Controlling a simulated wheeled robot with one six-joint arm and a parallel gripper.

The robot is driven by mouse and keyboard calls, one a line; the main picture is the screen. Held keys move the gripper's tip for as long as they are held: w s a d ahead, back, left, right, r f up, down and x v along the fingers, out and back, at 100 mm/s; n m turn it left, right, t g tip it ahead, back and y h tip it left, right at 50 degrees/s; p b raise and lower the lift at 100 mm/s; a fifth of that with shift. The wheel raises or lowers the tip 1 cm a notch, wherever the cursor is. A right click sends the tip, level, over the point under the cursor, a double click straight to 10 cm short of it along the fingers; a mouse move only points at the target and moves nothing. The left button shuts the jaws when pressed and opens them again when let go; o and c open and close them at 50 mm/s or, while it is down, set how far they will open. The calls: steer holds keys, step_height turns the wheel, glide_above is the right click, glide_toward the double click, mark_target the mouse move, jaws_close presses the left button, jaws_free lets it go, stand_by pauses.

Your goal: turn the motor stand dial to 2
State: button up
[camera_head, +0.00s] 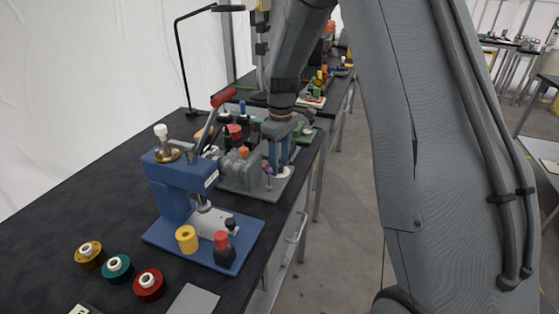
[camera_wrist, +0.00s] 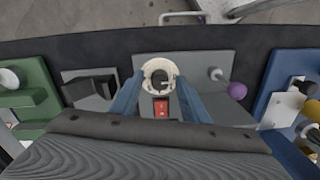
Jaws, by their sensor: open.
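The grey motor stand (camera_head: 240,175) sits on the dark bench behind the blue press. Its dial (camera_wrist: 158,72) has a pale ring and a dark centre; its numbers and setting are too small to read. In the head view the pale dial (camera_head: 284,172) shows low by the fingertips. My gripper (camera_head: 279,160) points down over this end of the stand. In the wrist view my gripper (camera_wrist: 159,78) has its blue fingers apart, one on each side of the dial. Nothing is held. I cannot tell whether the fingers touch the dial. A red switch (camera_wrist: 161,107) shows between the fingers.
A purple ball knob (camera_wrist: 237,90) stands on the stand right of the dial. The blue press (camera_head: 175,185) with a red-handled lever (camera_head: 223,97) is in front. A green device (camera_wrist: 35,95) is on the other side. Coloured spools (camera_head: 117,268) lie nearer. The bench edge is close.

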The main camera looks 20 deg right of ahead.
jaws_close()
steer(key=shift+m, duration=0.4)
steer(key=m+p, duration=0.1)
steer(key=m, duration=0.2)
steer(key=shift+m, duration=0.3)
steer(key=m, duration=0.4)
steer(key=shift+m+p, duration=0.3)
steer(key=shift+p, duration=0.05)
steer(key=m, duration=0.4)
steer(key=shift+a+r+p, duration=0.1)
steer(key=shift+p, duration=0.25)
steer(key=shift+m+p, duration=0.3)
steer(key=shift+m, duration=2.1)
